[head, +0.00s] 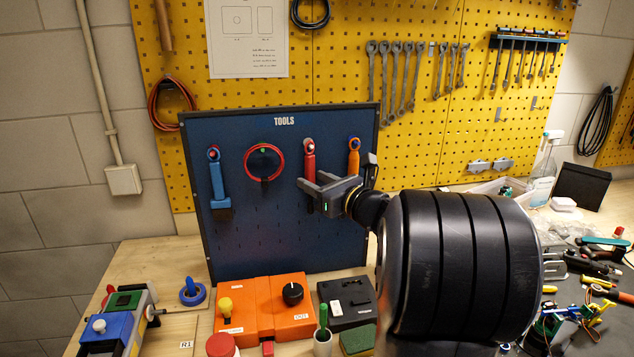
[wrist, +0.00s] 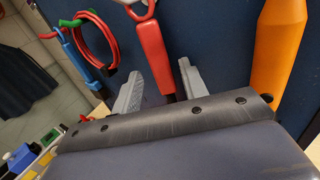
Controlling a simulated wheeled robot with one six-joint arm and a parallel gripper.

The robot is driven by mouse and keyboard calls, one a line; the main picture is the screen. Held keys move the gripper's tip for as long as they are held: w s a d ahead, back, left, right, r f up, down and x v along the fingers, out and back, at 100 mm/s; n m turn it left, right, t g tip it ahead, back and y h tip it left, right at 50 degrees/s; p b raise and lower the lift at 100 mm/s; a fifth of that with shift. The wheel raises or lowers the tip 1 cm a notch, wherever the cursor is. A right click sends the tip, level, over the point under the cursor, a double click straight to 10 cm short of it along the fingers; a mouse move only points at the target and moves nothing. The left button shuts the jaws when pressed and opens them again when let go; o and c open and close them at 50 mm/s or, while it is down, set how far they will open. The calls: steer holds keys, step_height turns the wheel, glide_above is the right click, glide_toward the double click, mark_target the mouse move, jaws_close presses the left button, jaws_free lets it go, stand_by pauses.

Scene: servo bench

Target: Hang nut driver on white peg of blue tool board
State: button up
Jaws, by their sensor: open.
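The blue tool board (head: 285,235) stands upright on the bench against the yellow pegboard. A red tool, apparently the nut driver (head: 309,160), hangs upright on the board with its top loop around the white peg (head: 308,144). In the wrist view the red tool (wrist: 153,55) runs down between my fingers, and the white peg (wrist: 131,2) shows at its loop. My gripper (head: 311,192) is open, its fingers on either side of the tool's lower end. In the wrist view (wrist: 160,72) a gap shows beside each finger. The tool's lowest end is partly hidden.
A blue tool (head: 217,180) and a red ring (head: 264,162) hang left of the red tool; an orange tool (head: 354,158) hangs close on its right. Below stand an orange box (head: 255,320), a black box (head: 345,300) and a blue tape roll (head: 193,292). The board's lower face is clear.

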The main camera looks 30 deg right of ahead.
steer(key=shift+s+d, duration=0.1)
steer(key=shift+s+d, duration=0.2)
steer(key=shift+s, duration=0.1)
steer(key=b+v, duration=0.1)
steer(key=v, duration=0.9)
steer(key=shift+a+b, duration=0.25)
steer(key=shift+b, duration=0.05)
steer(key=p+x, duration=0.1)
steer(key=x, duration=0.9)
steer(key=shift+w+d+p, duration=0.1)
steer(key=shift+w+p, duration=0.05)
steer(key=shift+p, duration=0.2)
steer(key=shift+w+r, duration=0.2)
steer(key=shift+s+a+r+p, duration=0.15)
steer(key=shift+s+a+p, duration=0.15)
steer(key=shift+s, duration=0.35)
